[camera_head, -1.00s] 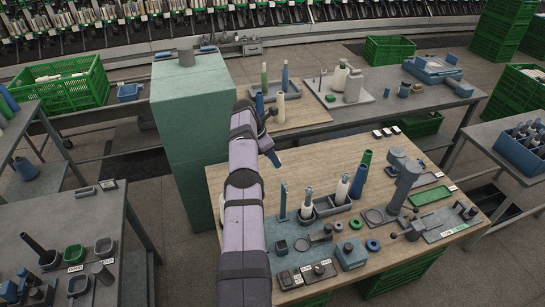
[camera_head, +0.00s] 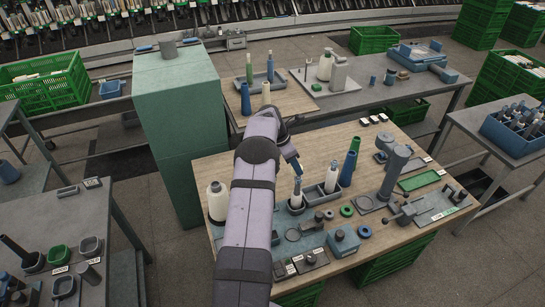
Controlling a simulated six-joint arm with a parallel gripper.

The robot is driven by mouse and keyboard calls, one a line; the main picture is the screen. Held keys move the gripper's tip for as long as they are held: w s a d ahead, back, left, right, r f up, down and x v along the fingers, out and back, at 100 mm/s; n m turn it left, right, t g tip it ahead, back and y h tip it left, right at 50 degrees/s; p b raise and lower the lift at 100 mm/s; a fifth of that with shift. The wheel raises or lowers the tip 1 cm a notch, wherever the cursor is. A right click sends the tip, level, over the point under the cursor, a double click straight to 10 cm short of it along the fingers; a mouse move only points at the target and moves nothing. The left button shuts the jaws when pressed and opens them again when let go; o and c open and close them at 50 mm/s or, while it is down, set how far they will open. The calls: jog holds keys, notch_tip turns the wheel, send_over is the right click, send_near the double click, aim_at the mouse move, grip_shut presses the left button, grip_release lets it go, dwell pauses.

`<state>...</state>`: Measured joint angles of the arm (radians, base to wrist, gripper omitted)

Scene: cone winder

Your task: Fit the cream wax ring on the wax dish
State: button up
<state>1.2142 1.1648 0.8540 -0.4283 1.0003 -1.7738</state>
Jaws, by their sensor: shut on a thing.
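My purple arm reaches over the wooden bench, and my blue gripper (camera_head: 295,168) hangs tilted down at its end. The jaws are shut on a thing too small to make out. I cannot pick out the cream wax ring anywhere. A green ring (camera_head: 347,211) and a blue ring (camera_head: 363,232) lie farther right.
A blue box (camera_head: 343,240) is at the front. A tall green cabinet (camera_head: 180,110) stands left.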

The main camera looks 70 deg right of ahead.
jog(key=s+a+f+m+b, duration=0.1)
jog(key=s+f+b, duration=0.1)
jog(key=s+f, duration=0.35)
jog(key=shift+m+g, duration=0.3)
jog(key=shift+m, duration=0.3)
jog(key=a+f, duration=0.3)
jog(key=w+a+f+b, duration=0.1)
jog(key=a+f, duration=0.3)
jog(key=a+f+b, duration=0.1)
jog(key=a+f, duration=0.2)
jog(key=f, duration=0.1)
jog(key=shift+w+a+f, duration=0.15)
jog(key=shift+a+f, duration=0.05)
jog(key=shift+a, duration=0.1)
jog(key=shift+f+b, duration=1.4)
jog(key=shift+f, duration=0.45)
jog(key=shift+f+b, duration=0.8)
jog(key=shift+b, duration=0.05)
dwell(0.3)
jog(key=o, duration=1.6)
jog(key=shift+c, duration=0.2)
jog(key=shift+r, duration=0.2)
